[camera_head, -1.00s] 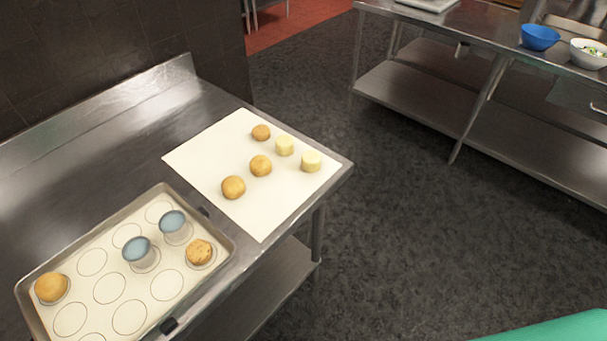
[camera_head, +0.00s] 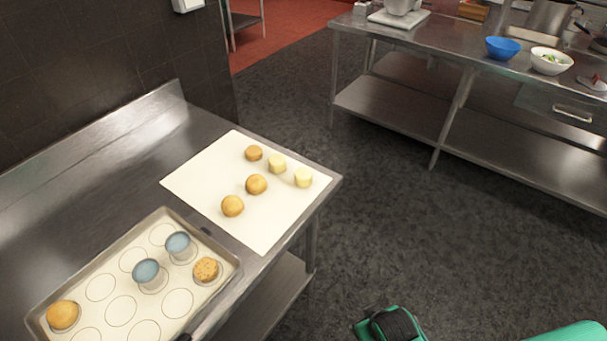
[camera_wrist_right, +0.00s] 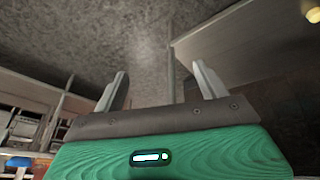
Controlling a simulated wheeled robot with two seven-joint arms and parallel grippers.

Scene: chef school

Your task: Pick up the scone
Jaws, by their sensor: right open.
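On a white sheet (camera_head: 205,183) on the steel table lie three golden-brown round baked pieces, at the back (camera_head: 254,153), in the middle (camera_head: 256,184) and in front (camera_head: 232,206). Two pale, straight-sided round pieces (camera_head: 277,164) (camera_head: 303,178) lie to their right. A baking tray (camera_head: 50,302) holds a smooth golden bun (camera_head: 62,315) and a speckled round piece (camera_head: 206,269). I cannot tell which piece is the scone. My right gripper (camera_wrist_right: 160,88) is open and empty in the right wrist view, away from all the pieces. My left gripper is not in view.
A second steel table (camera_head: 440,55) at the back right carries a blue bowl (camera_head: 503,48) and a white bowl (camera_head: 550,61). Dark floor (camera_head: 390,220) lies open between the tables.

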